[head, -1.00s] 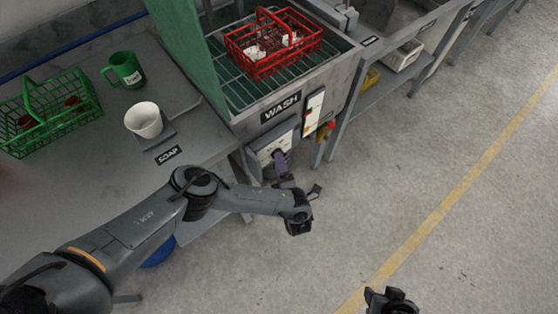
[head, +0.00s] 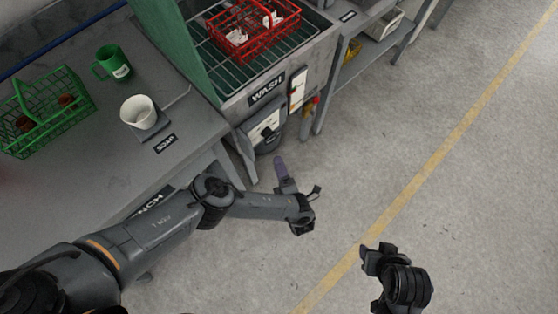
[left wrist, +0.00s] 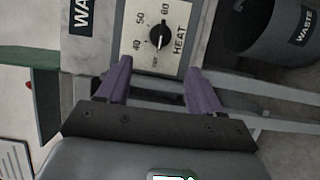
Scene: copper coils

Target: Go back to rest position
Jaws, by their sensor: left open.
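My left gripper (head: 287,172) is in front of the wash station, below the WASH label, over the floor. Its two purple fingers are apart and empty in the left wrist view (left wrist: 158,92). The heat dial (left wrist: 159,37) shows between and beyond the fingertips, not touched by them. It also shows at the front of the wash station in the head view (head: 265,132). My right arm's end (head: 385,265) shows at the bottom right over the floor; its fingers cannot be made out.
The bench (head: 60,185) at left holds a green basket (head: 45,112), a green mug (head: 111,63) and a white cup (head: 139,113). A red basket (head: 252,30) stands on the wash rack. A waste bin (left wrist: 275,35) is beside the dial. The floor (head: 470,200) at right is clear.

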